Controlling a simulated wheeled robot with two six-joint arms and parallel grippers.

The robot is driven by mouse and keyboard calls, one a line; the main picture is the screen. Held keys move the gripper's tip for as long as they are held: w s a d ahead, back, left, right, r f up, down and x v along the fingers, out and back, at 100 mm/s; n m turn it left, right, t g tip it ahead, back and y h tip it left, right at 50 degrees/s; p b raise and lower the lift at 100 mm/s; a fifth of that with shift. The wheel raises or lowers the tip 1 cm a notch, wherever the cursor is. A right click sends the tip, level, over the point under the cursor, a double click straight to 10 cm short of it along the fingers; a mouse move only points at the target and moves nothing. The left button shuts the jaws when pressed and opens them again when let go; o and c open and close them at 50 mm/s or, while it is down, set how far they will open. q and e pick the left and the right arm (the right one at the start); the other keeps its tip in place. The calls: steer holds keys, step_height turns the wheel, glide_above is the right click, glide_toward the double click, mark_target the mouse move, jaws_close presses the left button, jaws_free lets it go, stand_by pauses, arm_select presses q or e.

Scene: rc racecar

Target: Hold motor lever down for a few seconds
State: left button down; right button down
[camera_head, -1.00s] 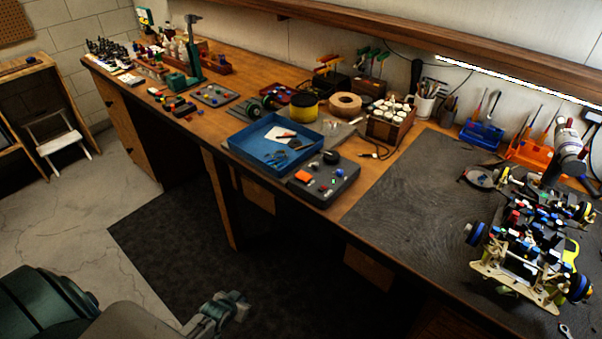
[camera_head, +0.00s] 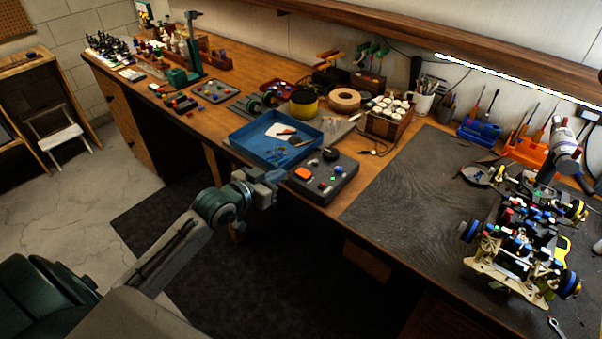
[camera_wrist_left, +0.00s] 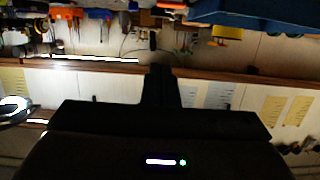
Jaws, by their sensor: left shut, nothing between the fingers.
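A dark grey control box (camera_head: 318,197) sits at the table's front edge. It carries an orange switch (camera_head: 303,172), a black knob (camera_head: 331,154), and small blue and red parts. Which of these is the motor lever I cannot tell. My left gripper (camera_head: 278,178) is shut and empty, just left of the box near the table's front edge; whether it touches the box is unclear. In the left wrist view the dark closed fingers (camera_wrist_left: 160,88) point up the picture, with nothing between them.
A blue tray (camera_head: 243,146) with paper and small parts lies behind my left gripper.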

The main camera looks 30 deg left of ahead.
arm_select(q)
steer(key=p, duration=0.3)
glide_above(301, 183)
steer(key=shift+w+d+f, duration=0.1)
steer(key=shift+w+f, duration=0.05)
steer(key=shift+f, duration=0.45)
steer(key=shift+w+f, duration=0.1)
steer(key=shift+f, duration=0.5)
step_height(301, 183, down, 3)
steer(key=shift+s+r, duration=0.1)
steer(key=shift+s, duration=0.05)
steer(key=shift+s+f, duration=0.1)
steer(key=shift+f, duration=0.6)
